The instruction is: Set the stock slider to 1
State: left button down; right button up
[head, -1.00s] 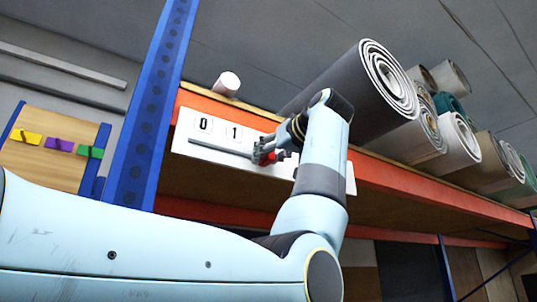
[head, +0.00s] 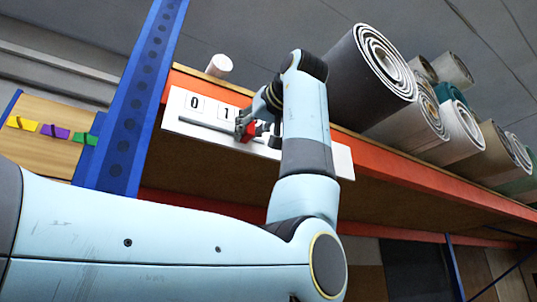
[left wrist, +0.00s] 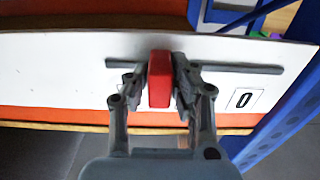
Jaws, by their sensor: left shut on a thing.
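The stock slider is a white panel (head: 325,160) on the orange shelf edge, with a dark slot (head: 205,128) along it. Its labels 0 (head: 194,103) and 1 (head: 224,111) show at the left end; labels further right are hidden by my arm. The red slider knob (head: 249,131) sits on the slot a little right of the 1. My left gripper (head: 246,125) is shut on the knob. In the left wrist view, the red knob (left wrist: 160,80) is between the fingers, and the 0 label (left wrist: 241,98) is to its right. My right gripper is not in view.
A blue post (head: 128,110) stands left of the panel. A small white cylinder (head: 219,66) and rolled rugs (head: 372,75) lie on the shelf above. Yellow, purple and green pieces (head: 55,131) sit on a wooden board at the left.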

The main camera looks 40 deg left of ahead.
pick_arm(q)
jog(key=s, duration=0.1)
jog(key=s+a+b, duration=0.1)
jog(key=shift+s+a+f, duration=0.1)
jog(key=shift+s+f, duration=0.1)
jog(key=shift+s, duration=0.15)
jog(key=shift+s+a+r, duration=0.1)
jog(key=shift+s+a, duration=0.1)
jog(key=shift+s, duration=0.25)
jog(key=shift+s+a+r, duration=0.1)
jog(key=shift+s+a, duration=0.05)
jog(key=shift+s, duration=0.25)
jog(key=c, duration=1.5)
grip_release()
jog(key=shift+w+d, duration=0.1)
jog(key=shift+w, duration=0.1)
jog(key=shift+o, duration=1.7)
jog(key=shift+s, duration=0.15)
send_near(225, 132)
jog(key=shift+s+d, duration=0.3)
jog(key=shift+d, duration=0.05)
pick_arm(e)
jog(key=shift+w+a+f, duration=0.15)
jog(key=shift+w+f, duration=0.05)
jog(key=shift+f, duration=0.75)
